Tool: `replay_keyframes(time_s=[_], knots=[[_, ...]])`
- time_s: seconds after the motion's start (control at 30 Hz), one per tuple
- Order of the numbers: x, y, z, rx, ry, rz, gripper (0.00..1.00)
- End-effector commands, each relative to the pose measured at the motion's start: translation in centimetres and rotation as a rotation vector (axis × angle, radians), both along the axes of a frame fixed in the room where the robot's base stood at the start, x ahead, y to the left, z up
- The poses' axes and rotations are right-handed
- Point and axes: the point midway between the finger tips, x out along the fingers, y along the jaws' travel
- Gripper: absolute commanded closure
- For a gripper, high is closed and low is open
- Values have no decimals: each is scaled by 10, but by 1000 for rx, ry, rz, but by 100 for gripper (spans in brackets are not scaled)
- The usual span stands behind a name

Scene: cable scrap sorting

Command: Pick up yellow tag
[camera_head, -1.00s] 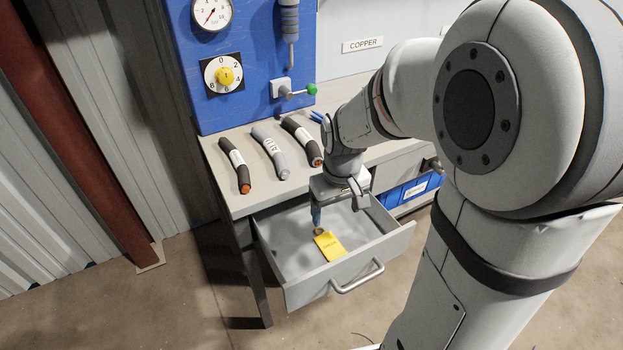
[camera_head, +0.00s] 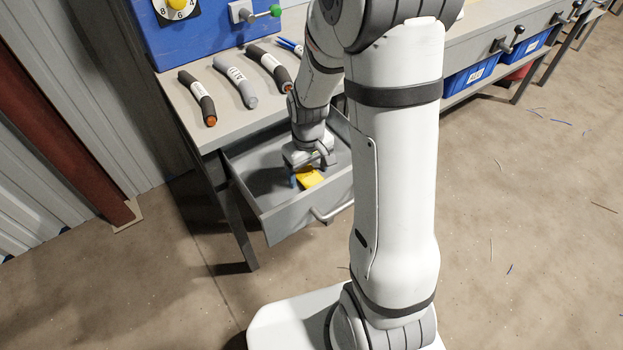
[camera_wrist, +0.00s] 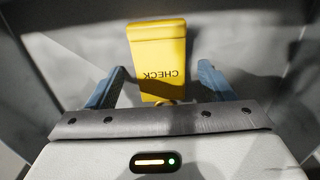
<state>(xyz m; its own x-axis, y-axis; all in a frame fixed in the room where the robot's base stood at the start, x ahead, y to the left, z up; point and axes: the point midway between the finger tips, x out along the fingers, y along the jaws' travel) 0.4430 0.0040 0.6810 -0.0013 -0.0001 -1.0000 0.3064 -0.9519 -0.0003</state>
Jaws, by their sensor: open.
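The yellow tag (camera_wrist: 158,52) reads CHECK and lies in the open drawer (camera_head: 262,190). In the wrist view it sits between the two blue fingers of my gripper (camera_wrist: 162,85), with a gap on each side. My gripper is open and holds nothing. In the head view my gripper (camera_head: 303,180) is down inside the drawer, right at the tag (camera_head: 311,177), and hides part of it. The ring end of the tag is mostly hidden behind the gripper body in the wrist view.
The drawer walls stand close around my gripper, and its handle (camera_head: 332,213) sticks out in front. Several cable pieces, including a grey one (camera_head: 235,82), lie on the bench top (camera_head: 187,112) above. Blue bins (camera_head: 470,77) stand under the bench at the right.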

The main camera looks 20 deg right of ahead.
Motion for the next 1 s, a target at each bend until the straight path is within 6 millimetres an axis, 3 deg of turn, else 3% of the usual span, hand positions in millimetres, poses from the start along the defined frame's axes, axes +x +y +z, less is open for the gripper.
replay_keyframes(time_s=[0.2, 0.77, 1.0], knots=[[0, 0, 0, 0, -1, 1, 25], [0, 1, 0, 0, -1, 2, 70], [0, 1, 1, 0, -1, 2, 72]])
